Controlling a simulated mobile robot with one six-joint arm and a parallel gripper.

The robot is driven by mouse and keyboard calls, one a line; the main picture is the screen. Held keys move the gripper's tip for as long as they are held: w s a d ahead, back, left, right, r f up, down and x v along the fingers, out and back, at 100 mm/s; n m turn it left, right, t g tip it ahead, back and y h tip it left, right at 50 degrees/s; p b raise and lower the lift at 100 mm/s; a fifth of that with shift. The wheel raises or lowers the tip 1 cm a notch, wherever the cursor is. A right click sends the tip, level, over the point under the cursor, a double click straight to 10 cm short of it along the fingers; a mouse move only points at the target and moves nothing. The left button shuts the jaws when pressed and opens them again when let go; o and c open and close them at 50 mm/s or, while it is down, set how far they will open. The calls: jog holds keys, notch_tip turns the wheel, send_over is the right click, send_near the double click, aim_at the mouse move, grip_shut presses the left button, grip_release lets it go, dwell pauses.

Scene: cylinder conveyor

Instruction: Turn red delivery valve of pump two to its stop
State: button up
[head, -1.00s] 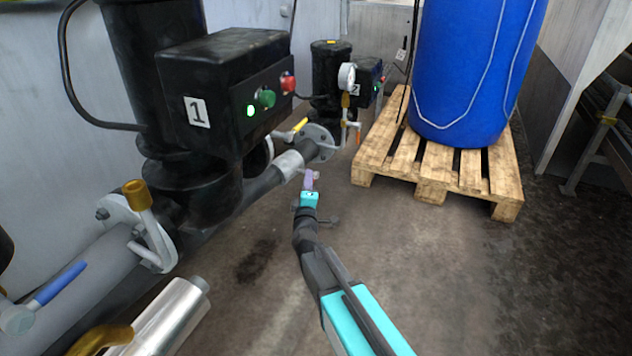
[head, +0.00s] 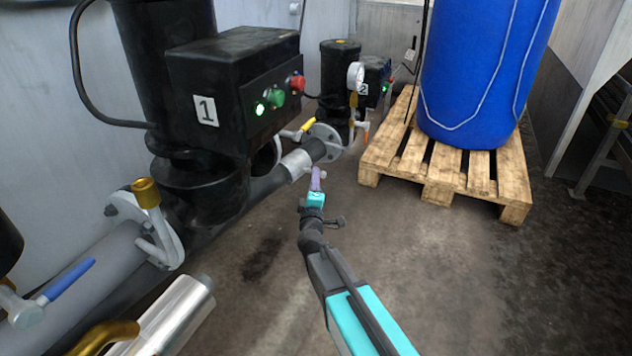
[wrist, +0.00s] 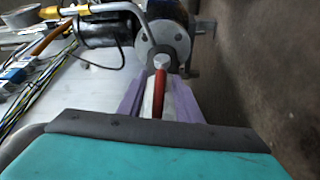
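In the wrist view a red valve handle (wrist: 158,94) runs toward the camera from a pale hub (wrist: 161,62) below a round grey flange (wrist: 165,38). My gripper's purple fingers (wrist: 159,98) stand on either side of the handle, with space between them. Whether either finger touches it I cannot tell. In the head view my gripper (head: 317,180) is at the end of the pipe run, in front of pump two (head: 340,75), which carries a "2" label.
Pump one (head: 225,90), labelled "1", stands at the left. A wooden pallet (head: 443,195) with a blue drum (head: 480,70) stands at the right. A yellow lever (head: 308,125) and an orange lever (head: 366,133) are near the pipe flange. The floor in front is clear.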

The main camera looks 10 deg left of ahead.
jog(key=s+d+f+p, duration=0.1)
jog(key=s+p, duration=0.2)
jog(key=s, duration=1)
jog(key=shift+s+d+p, duration=0.25)
jog(key=shift+s+p, duration=0.05)
dwell(0.4)
